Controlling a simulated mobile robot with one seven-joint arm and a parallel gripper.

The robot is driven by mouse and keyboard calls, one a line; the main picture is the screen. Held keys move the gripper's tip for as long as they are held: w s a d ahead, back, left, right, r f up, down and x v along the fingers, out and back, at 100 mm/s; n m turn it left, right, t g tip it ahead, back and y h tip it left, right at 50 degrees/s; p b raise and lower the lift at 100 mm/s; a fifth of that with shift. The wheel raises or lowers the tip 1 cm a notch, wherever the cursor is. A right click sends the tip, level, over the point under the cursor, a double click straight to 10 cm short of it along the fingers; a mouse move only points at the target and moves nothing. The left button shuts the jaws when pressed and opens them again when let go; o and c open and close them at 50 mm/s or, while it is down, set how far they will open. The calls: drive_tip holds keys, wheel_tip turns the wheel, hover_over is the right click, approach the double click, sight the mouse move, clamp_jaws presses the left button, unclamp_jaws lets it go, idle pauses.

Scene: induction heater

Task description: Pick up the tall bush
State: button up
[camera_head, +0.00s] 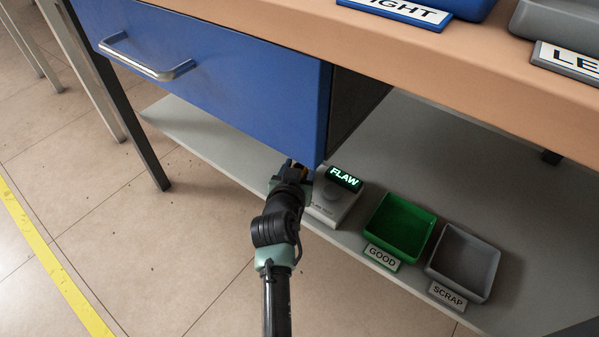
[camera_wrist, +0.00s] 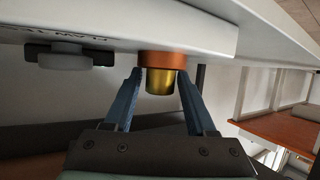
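A gold-coloured bush (camera_wrist: 160,82) shows in the wrist view, with a wider copper-orange ring (camera_wrist: 161,60) at its end against a pale box (camera_wrist: 215,37). Whether the ring is part of the bush or of the box, I cannot tell. My gripper (camera_wrist: 160,80) is open, with one blue finger on each side of the bush and a visible gap on both sides. In the head view my gripper (camera_head: 298,172) is at the left side of the box with the lit FLAW display (camera_head: 343,178). Only a small yellowish patch shows there; the bush is mostly hidden.
A green GOOD tray (camera_head: 427,222) and a grey SCRAP tray (camera_head: 489,258) stand on the lower shelf (camera_head: 210,135), right of the box. A blue drawer unit (camera_head: 235,85) hangs close above my gripper. The wooden tabletop (camera_head: 330,40) overhangs the shelf.

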clamp_jaws()
drive_tip(key=shift+r, duration=0.1)
